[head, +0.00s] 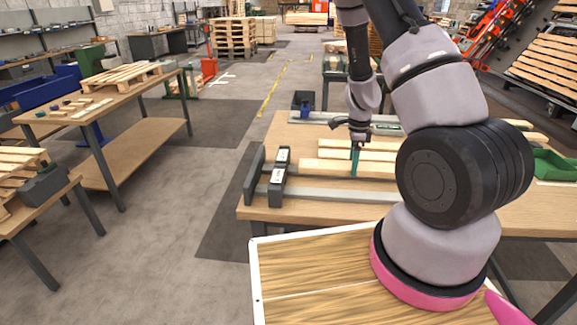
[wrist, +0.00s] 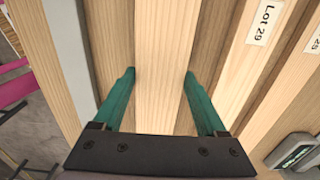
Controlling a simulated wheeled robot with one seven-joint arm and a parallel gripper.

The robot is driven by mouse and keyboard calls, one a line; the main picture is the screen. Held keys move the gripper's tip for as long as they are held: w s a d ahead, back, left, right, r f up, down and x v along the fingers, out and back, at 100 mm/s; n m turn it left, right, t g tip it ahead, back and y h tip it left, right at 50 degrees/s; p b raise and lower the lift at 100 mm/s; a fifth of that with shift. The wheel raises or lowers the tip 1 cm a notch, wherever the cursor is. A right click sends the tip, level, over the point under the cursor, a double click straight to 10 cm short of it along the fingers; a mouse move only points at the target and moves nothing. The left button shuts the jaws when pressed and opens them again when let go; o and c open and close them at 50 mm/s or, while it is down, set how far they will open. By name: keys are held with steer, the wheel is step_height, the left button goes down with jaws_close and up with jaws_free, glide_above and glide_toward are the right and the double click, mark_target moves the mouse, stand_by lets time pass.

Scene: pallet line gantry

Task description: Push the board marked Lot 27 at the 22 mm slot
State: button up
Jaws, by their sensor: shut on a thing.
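My gripper (head: 355,162), with teal fingers, is over the boards on the workbench. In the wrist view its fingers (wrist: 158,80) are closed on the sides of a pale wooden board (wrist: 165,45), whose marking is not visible. A board beside it on the right bears a Lot 29 label (wrist: 264,22). No Lot 27 label can be read in either view. In the head view, light boards (head: 320,167) lie side by side. A dark slotted gauge block (head: 277,190) with white labels stands to their left. Its slot sizes are too small to read.
A metal rail (head: 330,196) runs along the front of the workbench (head: 318,212), beside a dark upright plate (head: 254,176). A dark bin (head: 302,101) is at the back and a green tray (head: 556,165) at the right. Open floor lies left of the bench.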

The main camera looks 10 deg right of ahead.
steer(key=o, duration=1.6)
steer(key=shift+d+f, duration=0.1)
steer(key=shift+c, duration=0.2)
steer(key=s+a+r+n+t+y, duration=0.1)
steer(key=s+a+r+n, duration=0.1)
steer(key=r, duration=0.7)
steer(key=s+a+r+n+t+y, duration=0.1)
steer(key=s+a+r+n, duration=0.15)
steer(key=r, duration=0.75)
steer(key=s+a+r+n+t+y, duration=0.1)
steer(key=a+r+n, duration=0.2)
steer(key=r, duration=0.6)
steer(key=s+a+r+n+t+h, duration=0.1)
steer(key=s+a+r+n+t, duration=0.2)
steer(key=s+r+n, duration=0.6)
steer(key=s+r+t, duration=0.1)
steer(key=s+r, duration=0.3)
steer(key=s, duration=0.2)
steer(key=shift+r+n, duration=0.15)
steer(key=shift+n, duration=0.2)
